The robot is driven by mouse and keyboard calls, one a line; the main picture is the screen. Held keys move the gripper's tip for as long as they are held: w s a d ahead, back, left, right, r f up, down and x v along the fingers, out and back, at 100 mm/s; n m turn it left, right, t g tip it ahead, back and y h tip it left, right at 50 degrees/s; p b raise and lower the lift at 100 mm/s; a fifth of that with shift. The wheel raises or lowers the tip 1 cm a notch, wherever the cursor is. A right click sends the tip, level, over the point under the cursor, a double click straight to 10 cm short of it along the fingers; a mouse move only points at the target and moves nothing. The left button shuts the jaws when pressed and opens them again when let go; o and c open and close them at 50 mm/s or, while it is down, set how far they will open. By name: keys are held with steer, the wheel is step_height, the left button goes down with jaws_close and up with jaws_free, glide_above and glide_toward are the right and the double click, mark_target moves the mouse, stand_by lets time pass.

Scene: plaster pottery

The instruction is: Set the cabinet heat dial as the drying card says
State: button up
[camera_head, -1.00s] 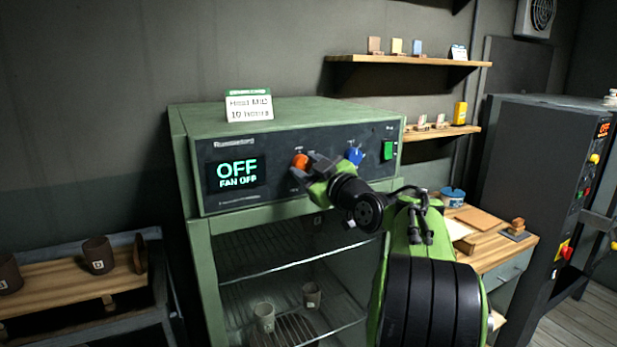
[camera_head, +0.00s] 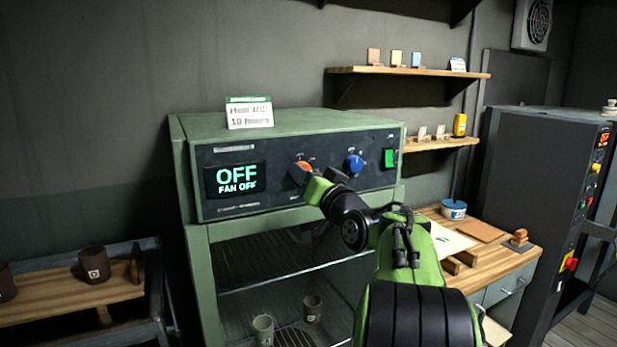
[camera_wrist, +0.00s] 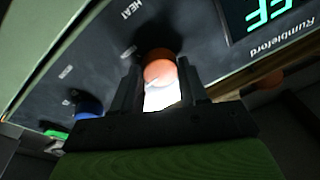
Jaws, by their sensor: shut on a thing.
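The orange heat dial (camera_head: 302,168) is on the dark front panel of the green cabinet (camera_head: 290,119). In the wrist view the dial (camera_wrist: 160,68) sits under the word HEAT. My gripper (camera_wrist: 158,88) has a finger on each side of the dial and is shut on it; in the head view my gripper (camera_head: 305,181) partly covers it. The display (camera_head: 236,180) reads OFF and FAN OFF. The drying card (camera_head: 249,113) stands on the cabinet top; its first line seems to say Heat MED, blurred, and its second 10 hours.
A blue dial (camera_head: 354,164) and a green switch (camera_head: 390,158) are to the right on the same panel. Two cups stand on the wire rack inside the cabinet. A wooden bench (camera_head: 490,252) and a dark tall unit (camera_head: 540,160) stand to the right.

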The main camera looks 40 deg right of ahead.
steer(key=shift+m+h, duration=0.4)
steer(key=shift+m, duration=1.3)
steer(key=o, duration=1.1)
steer(key=shift+c, duration=0.2)
steer(key=b+v, duration=0.3)
steer(key=v, duration=1.2)
steer(key=shift+s+a+b, duration=0.25)
steer(key=shift+s+b, duration=0.05)
steer(key=shift+s, duration=0.05)
steer(key=shift+w, duration=0.1)
